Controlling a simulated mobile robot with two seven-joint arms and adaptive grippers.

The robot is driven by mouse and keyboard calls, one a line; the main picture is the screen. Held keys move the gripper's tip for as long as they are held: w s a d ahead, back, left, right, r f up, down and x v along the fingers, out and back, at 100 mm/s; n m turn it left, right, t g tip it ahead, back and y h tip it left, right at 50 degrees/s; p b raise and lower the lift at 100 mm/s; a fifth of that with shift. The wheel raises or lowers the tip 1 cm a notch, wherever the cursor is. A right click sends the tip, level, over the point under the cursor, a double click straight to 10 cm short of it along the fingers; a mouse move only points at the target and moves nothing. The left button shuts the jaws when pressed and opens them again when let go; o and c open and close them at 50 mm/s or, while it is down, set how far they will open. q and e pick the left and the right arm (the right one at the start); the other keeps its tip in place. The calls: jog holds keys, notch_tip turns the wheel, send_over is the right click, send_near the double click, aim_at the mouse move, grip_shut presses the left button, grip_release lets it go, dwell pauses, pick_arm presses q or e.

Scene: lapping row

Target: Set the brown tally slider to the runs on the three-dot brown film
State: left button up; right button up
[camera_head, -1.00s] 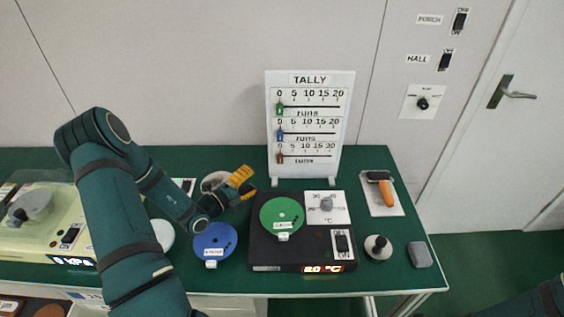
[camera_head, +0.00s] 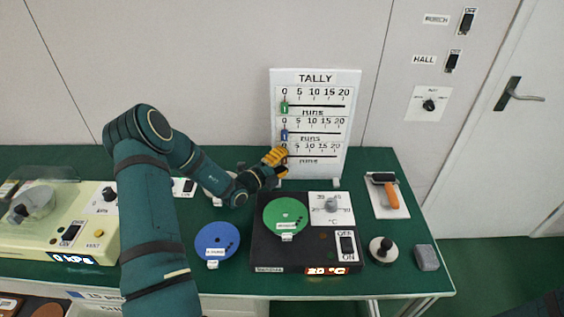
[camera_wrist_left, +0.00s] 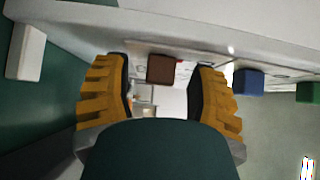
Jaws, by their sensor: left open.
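The white tally board (camera_head: 341,165) stands at the back of the green bench with three slider rows. The green slider (camera_head: 284,107) and blue slider (camera_head: 284,134) sit at 0. My left gripper (camera_head: 277,157) is open at the left end of the bottom row and hides the brown slider in the head view. In the left wrist view the brown slider (camera_wrist_left: 161,69) lies between the open fingers, with no clear contact. The blue slider (camera_wrist_left: 248,82) and green slider (camera_wrist_left: 308,92) are to its right. I cannot make out a three-dot brown film.
A blue disc (camera_head: 216,240) lies on the bench. A green disc (camera_head: 286,213) lies on a black heater unit (camera_head: 290,259). A roller with orange handle (camera_head: 391,193), a black-knobbed puck (camera_head: 381,249) and a grey block (camera_head: 426,257) are at right. A cream machine (camera_head: 95,235) is at left.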

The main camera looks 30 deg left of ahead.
aim_at(302, 156)
pick_arm(q)
grip_shut()
jog(key=w+d, duration=0.1)
jog(key=w+d+p, duration=0.1)
jog(key=d, duration=0.1)
jog(key=shift+d, duration=0.25)
grip_release()
jog(key=shift+a, duration=0.1)
jog(key=v, duration=1.2)
jog(key=shift+r, duration=0.1)
